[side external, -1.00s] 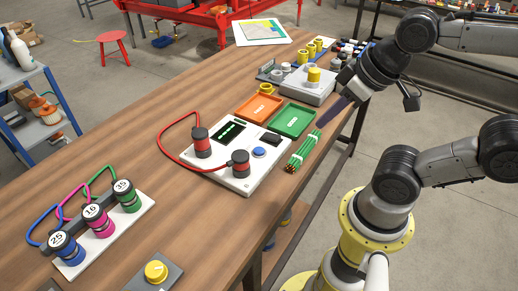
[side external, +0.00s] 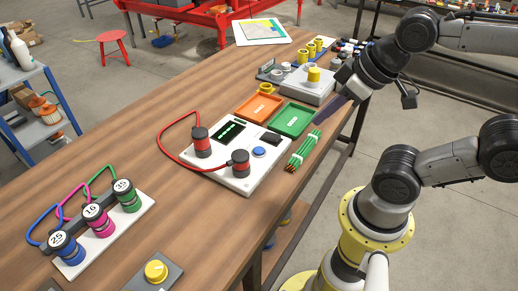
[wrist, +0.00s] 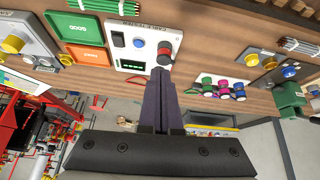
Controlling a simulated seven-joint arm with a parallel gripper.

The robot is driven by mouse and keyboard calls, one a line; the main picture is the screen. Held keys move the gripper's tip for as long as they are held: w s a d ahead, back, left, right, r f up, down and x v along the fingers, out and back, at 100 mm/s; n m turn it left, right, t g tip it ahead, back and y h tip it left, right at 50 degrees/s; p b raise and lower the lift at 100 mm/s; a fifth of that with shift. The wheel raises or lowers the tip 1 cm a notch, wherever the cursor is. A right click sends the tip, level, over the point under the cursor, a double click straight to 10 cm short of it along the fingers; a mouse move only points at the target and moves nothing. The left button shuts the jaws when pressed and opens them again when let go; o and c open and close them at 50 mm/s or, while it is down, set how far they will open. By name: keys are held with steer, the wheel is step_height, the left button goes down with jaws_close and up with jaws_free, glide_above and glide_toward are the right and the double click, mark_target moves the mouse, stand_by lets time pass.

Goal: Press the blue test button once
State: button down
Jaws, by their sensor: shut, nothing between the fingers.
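The blue test button (side external: 259,152) sits on a white tester panel on the wooden bench. In the wrist view the blue button (wrist: 138,42) is up and to the left of my fingertips. My gripper (side external: 321,119) has long dark fingers and is shut and empty. In the side view its tips are right of the panel, near the green pencil bundle, apart from the button. In the wrist view my gripper (wrist: 160,72) has its tips close below a red-and-black plug in the picture; contact cannot be told.
The panel carries two red-and-black plugs (side external: 239,163) joined by a red cable, a screen and a black switch (side external: 270,138). Orange (side external: 260,107) and green (side external: 293,118) trays stand behind.

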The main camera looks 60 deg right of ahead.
steer(key=w+a+r+n+t, duration=0.2)
steer(key=w+r+n+t, duration=0.1)
steer(key=w, duration=0.4)
steer(key=n+h, duration=0.2)
steer(key=h, duration=0.1)
glide_above(262, 152)
step_height(262, 152, down, 15)
steer(key=shift+d, duration=0.1)
steer(key=shift+f, duration=0.2)
steer(key=shift+f, duration=4.25)
steer(key=shift+f, duration=0.15)
steer(key=shift+f, duration=0.25)
